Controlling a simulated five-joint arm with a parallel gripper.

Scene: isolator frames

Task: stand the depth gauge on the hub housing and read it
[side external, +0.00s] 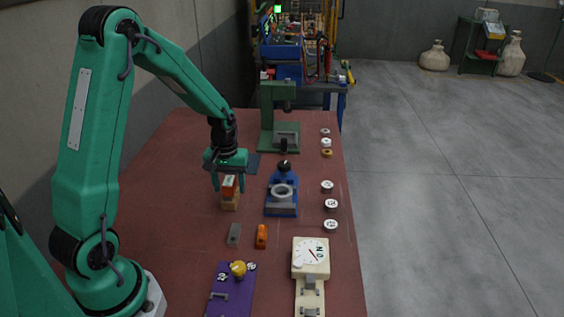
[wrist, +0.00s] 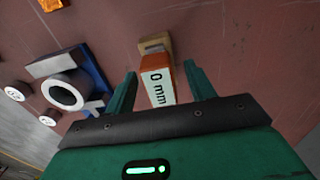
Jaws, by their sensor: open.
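The depth gauge (side external: 229,188) is an orange block with a white face reading "0 mm". It stands in a tan wooden holder (side external: 230,203). In the wrist view the gauge (wrist: 158,85) is between my fingers, with the holder (wrist: 155,42) beyond it. My gripper (side external: 229,184) is open, its fingers either side of the gauge, with gaps visible in the wrist view. What looks like the hub housing (side external: 282,191), a pale ring in a blue fixture, stands to the right of the gauge. It also shows at left in the wrist view (wrist: 66,93).
A green press (side external: 270,125) stands behind. Several pale discs (side external: 331,204) line the right table edge. A grey block (side external: 234,234) and an orange block (side external: 261,236) lie in front. A cream dial device (side external: 311,257) and a purple plate (side external: 231,285) with a yellow knob are nearer.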

